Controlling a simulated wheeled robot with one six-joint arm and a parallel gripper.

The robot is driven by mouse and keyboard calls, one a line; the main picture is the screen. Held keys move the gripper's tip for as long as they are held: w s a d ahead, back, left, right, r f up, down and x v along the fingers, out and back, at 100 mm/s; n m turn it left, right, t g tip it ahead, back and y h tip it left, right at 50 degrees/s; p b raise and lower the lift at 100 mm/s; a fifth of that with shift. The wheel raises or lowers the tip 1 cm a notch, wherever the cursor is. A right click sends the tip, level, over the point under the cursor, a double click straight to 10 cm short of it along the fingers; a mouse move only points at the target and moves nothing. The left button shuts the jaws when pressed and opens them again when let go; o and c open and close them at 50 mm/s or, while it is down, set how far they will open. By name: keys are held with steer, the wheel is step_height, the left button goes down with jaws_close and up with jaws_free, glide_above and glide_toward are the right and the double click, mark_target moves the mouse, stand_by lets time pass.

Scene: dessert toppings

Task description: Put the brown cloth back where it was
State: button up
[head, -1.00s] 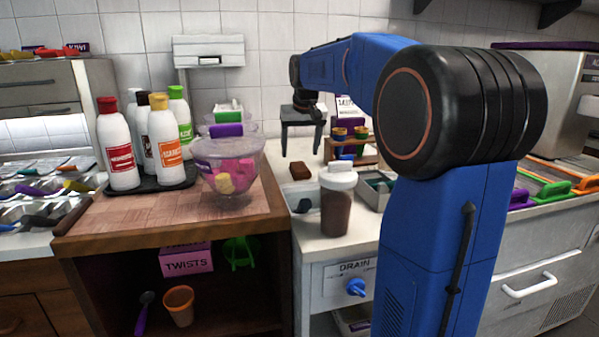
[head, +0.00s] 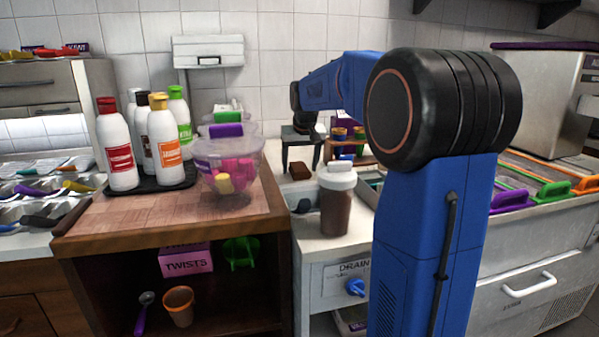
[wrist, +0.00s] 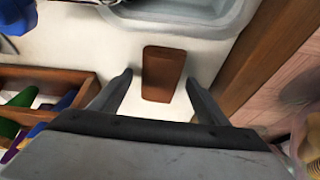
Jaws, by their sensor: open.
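The brown cloth (head: 299,170) is a small folded brown block lying on the white counter, behind the lidded cup. My gripper (head: 302,166) points down at it, with its two dark fingers apart. In the wrist view the cloth (wrist: 163,74) lies between the fingers of my open gripper (wrist: 159,78), with a gap on each side and nothing held. I cannot tell how far the fingertips are above the counter.
A lidded cup of brown drink (head: 336,205) stands in front of the cloth. A wooden caddy (wrist: 45,73) is close on one side, a wooden counter edge (wrist: 275,50) on the other. A metal basin (wrist: 185,12) lies beyond. A clear bowl (head: 228,180) stands left.

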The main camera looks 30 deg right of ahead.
steer(key=shift+f, duration=0.2)
stand_by(0.3)
steer(key=c, duration=1.2)
